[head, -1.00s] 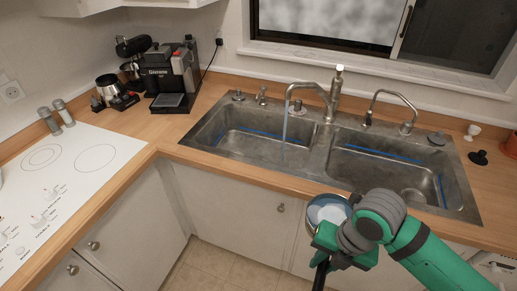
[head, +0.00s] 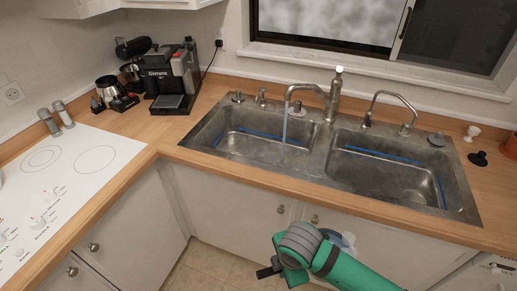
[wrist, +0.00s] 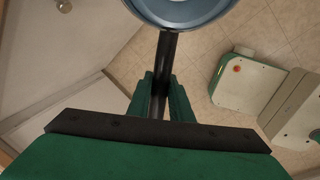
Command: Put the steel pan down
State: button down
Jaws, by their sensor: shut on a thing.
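My gripper (wrist: 161,95) is shut on the black handle (wrist: 167,60) of the steel pan (wrist: 180,12). The wrist view shows the handle running up between the fingers to the pan's round, blue-grey body, which the top edge cuts off. In the head view my gripper (head: 270,270) is low in front of the cabinets, below counter height. The pan (head: 347,240) shows there only as a small pale-blue part behind my green arm. The pan is over the floor, clear of the counter.
A double steel sink (head: 320,150) is set in the wooden counter (head: 235,165), with a stream falling from its left tap (head: 300,90). A white stovetop (head: 65,175) is at left. A coffee machine (head: 172,75) stands at the back. Counter left of the sink is partly clear.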

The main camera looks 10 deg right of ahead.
jog(key=w+a+f+m+g+h, duration=0.1)
jog(key=w+a+f+m, duration=0.5)
jog(key=a+f+m, duration=0.2)
jog(key=w+a+f+m+h, duration=0.1)
jog(key=w+a+f+m, duration=0.5)
jog(key=f, duration=0.7)
jog(key=shift+w+a+f+m+g, duration=0.35)
jog(key=shift+a+m, duration=0.65)
jog(key=shift+m, duration=1.2)
